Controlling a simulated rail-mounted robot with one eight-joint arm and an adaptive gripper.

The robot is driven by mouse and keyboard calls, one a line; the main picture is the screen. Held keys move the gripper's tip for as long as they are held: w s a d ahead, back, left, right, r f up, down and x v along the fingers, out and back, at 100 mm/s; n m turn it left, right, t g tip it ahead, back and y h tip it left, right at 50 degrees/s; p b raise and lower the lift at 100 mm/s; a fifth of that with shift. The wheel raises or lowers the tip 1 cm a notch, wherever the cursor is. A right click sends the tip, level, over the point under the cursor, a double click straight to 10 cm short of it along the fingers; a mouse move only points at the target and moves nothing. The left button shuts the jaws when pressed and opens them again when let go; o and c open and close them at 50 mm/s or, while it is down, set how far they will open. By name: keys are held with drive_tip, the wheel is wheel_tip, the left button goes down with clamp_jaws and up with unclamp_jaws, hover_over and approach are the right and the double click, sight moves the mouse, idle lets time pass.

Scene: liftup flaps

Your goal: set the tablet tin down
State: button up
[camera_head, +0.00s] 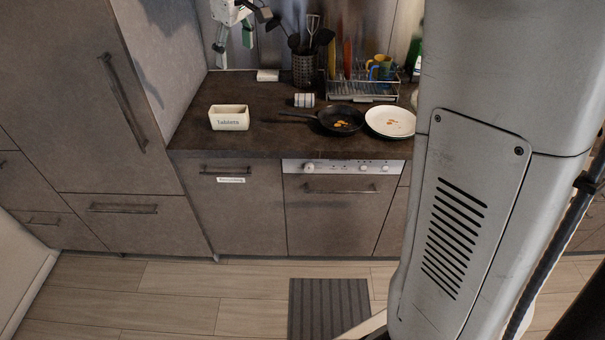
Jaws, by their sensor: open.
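The tablet tin (229,122) is a cream, open-topped box with the word "Tablets" on its front. It stands upright on the dark countertop (235,148), near its left end and close to the front edge. My gripper (235,42) is at the top of the picture, above and behind the tin in view and apart from it. Its fingers are spread with nothing visible between them. The upper part of the gripper is cut off by the frame edge.
To the right are a small striped cup (304,100), a black pan (341,121), a white plate (391,122), a utensil holder (305,70) and a dish rack (362,92). A small white block (268,75) lies by the wall. A tall cabinet (75,90) borders the counter's left.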

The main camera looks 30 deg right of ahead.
drive_tip(key=s+m+t, duration=0.2)
drive_tip(key=s+m, duration=0.1)
drive_tip(key=s, duration=1.6)
drive_tip(key=s+f+m+t, duration=0.1)
drive_tip(key=s+f, duration=0.4)
drive_tip(key=s, duration=0.2)
drive_tip(key=s+f+m, duration=0.2)
drive_tip(key=s+f, duration=0.3)
drive_tip(key=s, duration=0.3)
drive_tip(key=shift+s+f+t, duration=0.3)
drive_tip(key=shift+f+t, duration=0.1)
wheel_tip(320, 180, down, 3)
drive_tip(key=b, duration=0.2)
drive_tip(key=shift+r+b, duration=0.2)
drive_tip(key=shift+b, duration=0.1)
